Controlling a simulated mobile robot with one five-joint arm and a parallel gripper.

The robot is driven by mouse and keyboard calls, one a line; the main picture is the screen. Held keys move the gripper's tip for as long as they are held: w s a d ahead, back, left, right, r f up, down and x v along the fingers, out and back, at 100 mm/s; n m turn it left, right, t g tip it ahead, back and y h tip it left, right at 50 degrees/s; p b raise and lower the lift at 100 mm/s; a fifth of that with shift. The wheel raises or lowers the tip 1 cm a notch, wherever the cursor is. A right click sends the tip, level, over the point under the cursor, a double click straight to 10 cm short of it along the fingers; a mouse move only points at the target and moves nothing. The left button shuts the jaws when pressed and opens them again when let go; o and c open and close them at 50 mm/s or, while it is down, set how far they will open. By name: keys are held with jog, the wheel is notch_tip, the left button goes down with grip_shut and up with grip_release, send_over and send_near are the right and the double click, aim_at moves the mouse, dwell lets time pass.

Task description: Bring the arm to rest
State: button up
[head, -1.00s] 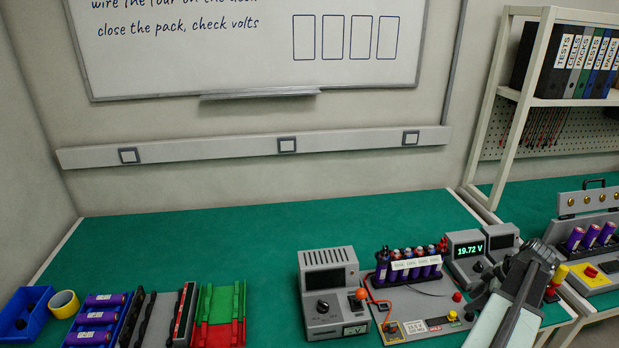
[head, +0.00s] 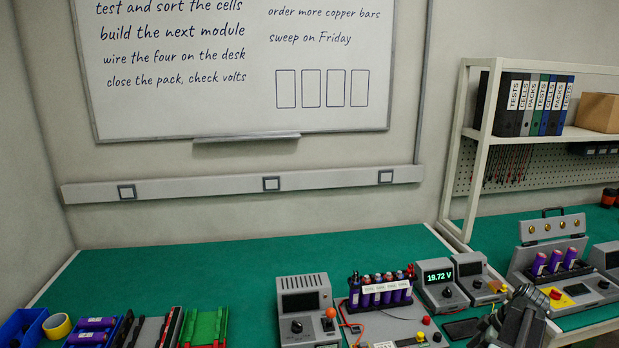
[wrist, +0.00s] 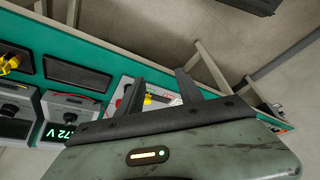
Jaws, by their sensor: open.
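My gripper (wrist: 160,92) is in the wrist view with its two dark fingers apart and nothing between them. In the head view my arm shows at the lower right, in front of the bench edge, with its lower part cut off by the frame. The wrist view shows the green bench (wrist: 92,58) and its edge beyond the fingers, with floor past it. The fingers overlap a light panel with a red and a yellow part; I cannot tell the gap between them.
A pack of purple cells (head: 380,292) stands on the bench beside a meter reading 19.72 V (head: 438,277). A grey tester (head: 304,308) is left of it. Blue (head: 20,325) and green (head: 205,326) trays lie at front left. The bench's back middle is clear.

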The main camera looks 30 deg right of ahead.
jog(key=w+a+m+g, duration=0.2)
jog(key=w+a, duration=1.7)
jog(key=a, duration=0.2)
jog(key=w+a+m+g+h, duration=0.1)
jog(key=w+a, duration=0.1)
jog(key=a, duration=1.5)
jog(key=w+a+m+h+p, duration=0.1)
jog(key=w+a+m, duration=0.1)
jog(key=a, duration=1.5)
jog(key=shift+w+f+g, duration=0.3)
jog(key=shift+w+g, duration=0.1)
jog(key=shift+w, duration=0.2)
